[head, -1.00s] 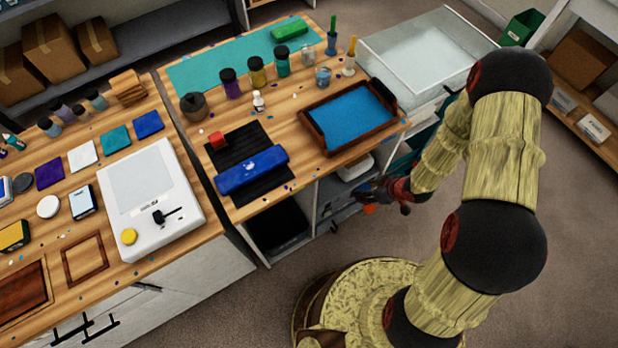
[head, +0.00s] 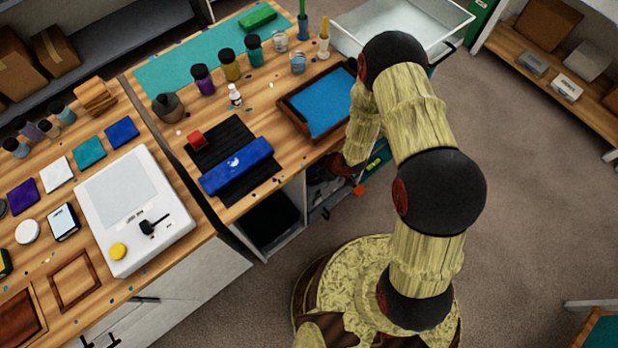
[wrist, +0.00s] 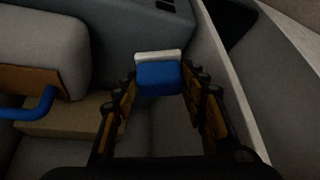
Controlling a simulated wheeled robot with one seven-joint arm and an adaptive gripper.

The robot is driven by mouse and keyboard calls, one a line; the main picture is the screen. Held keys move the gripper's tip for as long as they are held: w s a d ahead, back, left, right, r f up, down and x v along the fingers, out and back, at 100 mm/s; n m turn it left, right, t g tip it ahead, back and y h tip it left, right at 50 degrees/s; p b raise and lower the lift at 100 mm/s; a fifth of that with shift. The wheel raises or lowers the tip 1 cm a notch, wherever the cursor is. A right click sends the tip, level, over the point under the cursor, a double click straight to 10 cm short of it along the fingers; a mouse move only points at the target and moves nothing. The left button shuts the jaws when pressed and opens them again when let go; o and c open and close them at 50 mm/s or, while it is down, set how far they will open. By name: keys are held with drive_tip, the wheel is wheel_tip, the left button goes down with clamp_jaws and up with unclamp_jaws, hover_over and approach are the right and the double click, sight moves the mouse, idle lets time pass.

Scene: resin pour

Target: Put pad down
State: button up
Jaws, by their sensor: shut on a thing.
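My gripper (wrist: 160,88) is shut on the pad (wrist: 158,76), a small blue block with a white edge, seen between the fingertips in the wrist view. The pad is inside a dim grey space and shows some free room around it. I cannot tell whether it touches a surface below. In the head view my gripper (head: 338,172) is low at the front of the right bench, by its open shelves, partly hidden by dark shade and my arm. The pad cannot be made out there.
In the wrist view a pale wall (wrist: 225,80) runs close on the right. A grey rounded thing (wrist: 45,45), a blue handle (wrist: 40,105) and a tan block (wrist: 75,118) lie left. In the head view a blue-filled tray (head: 325,103) sits on the bench above.

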drive_tip(key=shift+x, duration=0.95)
drive_tip(key=shift+w+a+f+b, duration=0.1)
drive_tip(key=shift+a+f+b, duration=0.05)
drive_tip(key=shift+f+b, duration=0.55)
drive_tip(key=shift+w+a+f+b, duration=0.15)
drive_tip(key=shift+f+b, duration=0.25)
drive_tip(key=shift+f, duration=0.55)
drive_tip(key=shift+f, duration=0.2)
drive_tip(key=o, duration=0.7)
drive_tip(key=shift+o, duration=0.2)
